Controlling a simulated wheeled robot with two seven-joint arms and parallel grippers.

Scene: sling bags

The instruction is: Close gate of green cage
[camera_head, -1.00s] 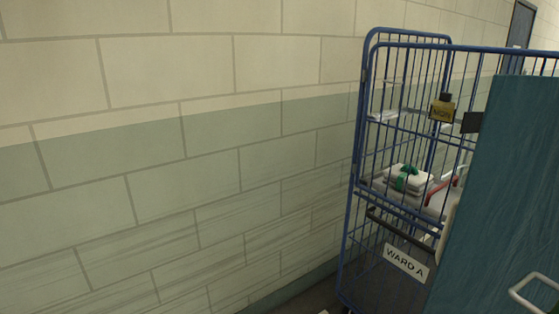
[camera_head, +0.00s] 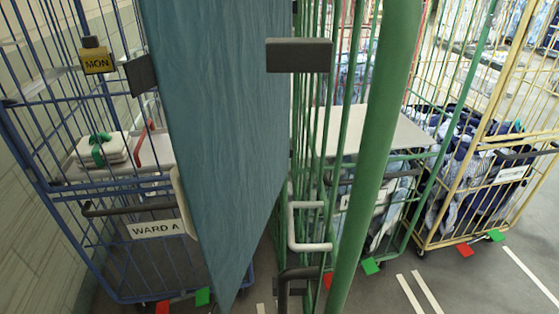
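The green cage (camera_head: 405,235) stands right of the middle in the head view, with a pale shelf (camera_head: 375,131) and bundled laundry under it. Green bars and a thick green post (camera_head: 372,150) stand close to me, in front of the cage. They look like its gate seen nearly edge-on, swung out towards me; how it joins the cage is hidden. A pale bent handle (camera_head: 292,228) and a dark grey plate (camera_head: 299,55) are in front of these bars. Neither of my grippers is in view.
A teal panel (camera_head: 220,130) hangs close on the left, beside a blue cage (camera_head: 60,190) with a "WARD A" sign (camera_head: 156,229). A yellow cage (camera_head: 490,205) with blue laundry stands right. Floor with white lines (camera_head: 420,292) is clear at lower right.

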